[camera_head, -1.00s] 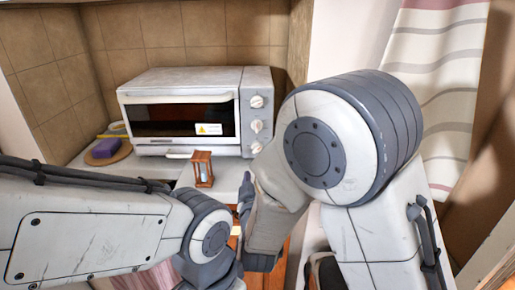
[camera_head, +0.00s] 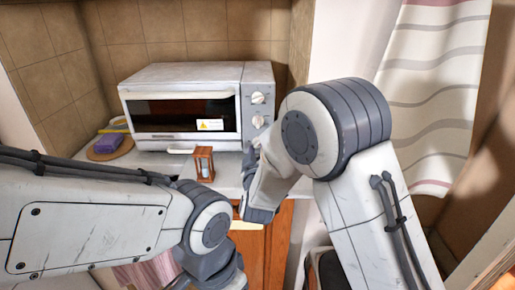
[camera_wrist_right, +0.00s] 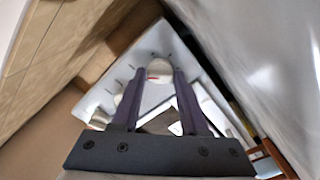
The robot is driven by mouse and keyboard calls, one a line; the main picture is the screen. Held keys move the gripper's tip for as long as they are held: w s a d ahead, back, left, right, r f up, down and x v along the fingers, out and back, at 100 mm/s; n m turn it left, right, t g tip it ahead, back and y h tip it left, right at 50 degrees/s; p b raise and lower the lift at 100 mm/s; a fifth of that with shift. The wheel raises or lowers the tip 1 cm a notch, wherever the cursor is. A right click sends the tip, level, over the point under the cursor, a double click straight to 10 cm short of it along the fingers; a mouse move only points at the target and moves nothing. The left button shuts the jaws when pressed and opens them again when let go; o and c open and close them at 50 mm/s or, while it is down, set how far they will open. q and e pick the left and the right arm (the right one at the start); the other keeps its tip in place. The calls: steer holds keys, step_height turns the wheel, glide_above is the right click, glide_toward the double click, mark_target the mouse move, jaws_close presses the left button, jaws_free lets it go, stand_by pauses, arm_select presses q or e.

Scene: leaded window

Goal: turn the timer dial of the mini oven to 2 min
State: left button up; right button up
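The mini oven (camera_head: 180,118) stands on the counter against the tiled wall, door shut, with a column of white dials on its right panel. The upper dial (camera_head: 257,98) and middle dial (camera_head: 258,121) show clearly. The lowest dial is mostly hidden in the head view behind my right gripper (camera_head: 248,156). In the right wrist view, my right gripper (camera_wrist_right: 159,75) is open, with a white dial (camera_wrist_right: 160,70) bearing a red mark between its fingertips; I cannot tell whether they touch it. Dial markings are unreadable. My left arm reaches in low; its fingers are out of sight.
A small wooden hourglass (camera_head: 204,163) stands on the counter in front of the oven, left of my right gripper. A purple sponge (camera_head: 107,143) lies on a round board (camera_head: 122,151) at the left. A striped curtain (camera_head: 440,90) hangs at the right.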

jaws_close()
steer(key=shift+f, duration=0.1)
steer(key=shift+m+b, duration=0.6)
steer(key=shift+m, duration=0.1)
steer(key=o, duration=0.6)
jaws_free()
steer(key=s, duration=1)
steer(key=shift+s+b, duration=0.25)
steer(key=shift+b, duration=0.1)
